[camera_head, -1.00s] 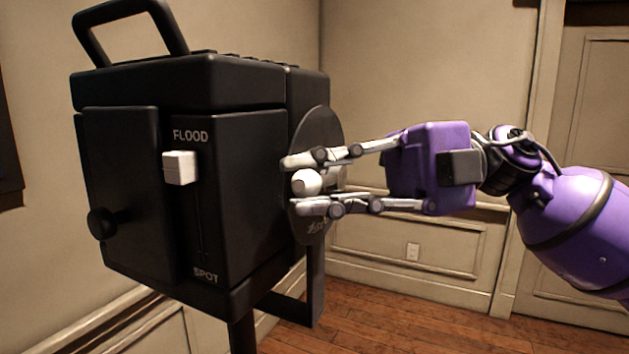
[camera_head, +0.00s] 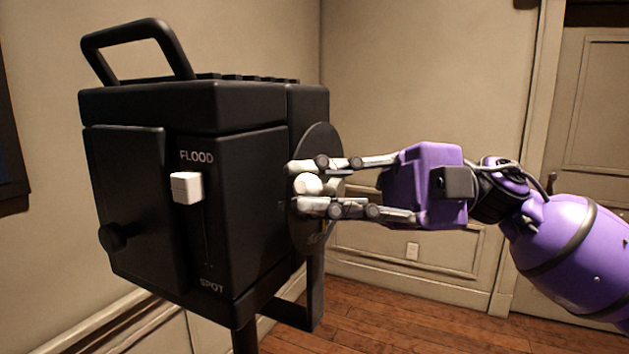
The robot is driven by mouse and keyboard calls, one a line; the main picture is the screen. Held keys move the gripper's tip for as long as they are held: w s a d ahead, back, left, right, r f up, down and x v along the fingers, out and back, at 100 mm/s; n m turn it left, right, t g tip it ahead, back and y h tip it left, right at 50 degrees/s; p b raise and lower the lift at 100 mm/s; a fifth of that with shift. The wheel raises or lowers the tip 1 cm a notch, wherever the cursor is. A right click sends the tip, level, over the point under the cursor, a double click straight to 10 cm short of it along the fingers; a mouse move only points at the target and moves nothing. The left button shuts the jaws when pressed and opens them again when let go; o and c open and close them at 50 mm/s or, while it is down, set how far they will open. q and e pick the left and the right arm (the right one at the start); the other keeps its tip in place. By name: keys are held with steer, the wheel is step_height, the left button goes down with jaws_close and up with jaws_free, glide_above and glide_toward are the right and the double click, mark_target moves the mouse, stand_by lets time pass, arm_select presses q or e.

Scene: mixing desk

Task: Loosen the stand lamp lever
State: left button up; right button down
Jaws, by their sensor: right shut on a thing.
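The stand lamp (camera_head: 250,205) is a black box with a handle on top, held on a dark stand. A round black disc (camera_head: 318,143) sits on its right side, and a white lever (camera_head: 308,184) with a rounded end sticks out there. My right gripper (camera_head: 302,187) comes in from the right, its fingers above and below the lever, shut on it. The fingers hide part of the lever and the disc. My left gripper is not in view.
A white slider knob (camera_head: 186,187) sits near the FLOOD mark on the lamp's face, with a dark round knob (camera_head: 115,237) to its left. Panelled walls (camera_head: 420,90) and a wooden floor (camera_head: 390,320) lie behind. Free room shows right of the lamp.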

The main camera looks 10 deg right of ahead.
steer(key=r+m+y+p, duration=0.1)
steer(key=m+y+p, duration=0.1)
steer(key=shift+w+d+r+m, duration=0.2)
steer(key=shift+w+r+m, duration=0.1)
steer(key=shift+r, duration=0.1)
steer(key=shift+r+m+t+p, duration=0.1)
steer(key=shift+m+t+p, duration=0.2)
steer(key=shift+t+p, duration=0.1)
steer(key=shift+w+d+r+m+y+p, duration=0.15)
steer(key=shift+w+m+y+p, duration=0.15)
steer(key=shift+m+y, duration=0.3)
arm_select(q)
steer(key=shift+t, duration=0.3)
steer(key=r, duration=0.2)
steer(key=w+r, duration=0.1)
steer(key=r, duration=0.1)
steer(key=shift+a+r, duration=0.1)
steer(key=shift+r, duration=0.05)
arm_select(e)
steer(key=shift+t, duration=0.3)
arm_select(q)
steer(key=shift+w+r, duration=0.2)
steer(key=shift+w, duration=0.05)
